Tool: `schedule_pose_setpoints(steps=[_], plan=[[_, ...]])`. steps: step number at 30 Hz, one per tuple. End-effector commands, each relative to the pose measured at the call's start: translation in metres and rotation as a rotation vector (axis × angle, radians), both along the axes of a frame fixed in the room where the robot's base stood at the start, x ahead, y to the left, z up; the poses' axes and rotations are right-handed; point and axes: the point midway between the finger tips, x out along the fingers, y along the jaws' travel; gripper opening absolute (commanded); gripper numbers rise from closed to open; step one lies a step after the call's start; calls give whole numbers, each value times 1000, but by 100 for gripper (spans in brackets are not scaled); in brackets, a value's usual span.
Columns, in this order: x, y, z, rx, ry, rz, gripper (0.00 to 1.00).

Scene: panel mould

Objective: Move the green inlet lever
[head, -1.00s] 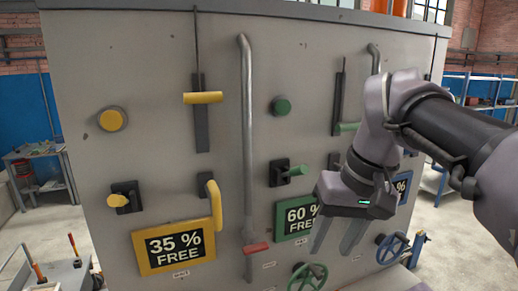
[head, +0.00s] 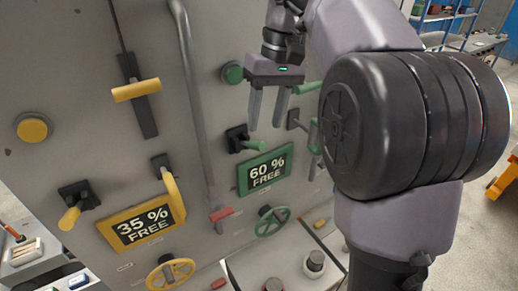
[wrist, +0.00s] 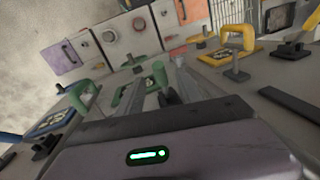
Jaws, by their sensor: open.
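A green lever (head: 252,145) with a short handle sticks out from a black base on the grey panel, above the green "60 % FREE" sign (head: 268,170). Other green controls are a slider handle (head: 306,88), partly behind my arm, and a looped handle (head: 314,136) to the right. My gripper (head: 266,125) is open and empty, its fingers pointing down, and in the picture its tips lie just above the short lever. I cannot tell the depth gap. In the wrist view green handles (wrist: 157,74) show around the fingers, partly hidden by the gripper body.
Yellow controls stand to the left: a slider handle (head: 136,90), a looped handle (head: 173,195) and a lever (head: 70,217). A vertical pipe (head: 195,110) with a red handle (head: 221,214) separates the columns. A green handwheel (head: 272,221) sits below the sign.

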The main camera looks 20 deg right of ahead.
Motion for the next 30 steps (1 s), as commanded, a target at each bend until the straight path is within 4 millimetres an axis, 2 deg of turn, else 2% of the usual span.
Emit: schedule_pose_setpoints(steps=[1,3,9,14,21,23,28,30], plan=[[-1,2,-19,1,3,1,43],[-2,6,-36,1,2,0,43],[-2,12,-69,1,1,0,43],[-2,14,-79,0,-1,-1,43],[-2,14,-80,0,-1,-1,43],[-2,14,-80,0,-1,-1,33],[-2,14,-80,0,-1,-1,0],[-2,14,-80,0,-1,-1,0]])
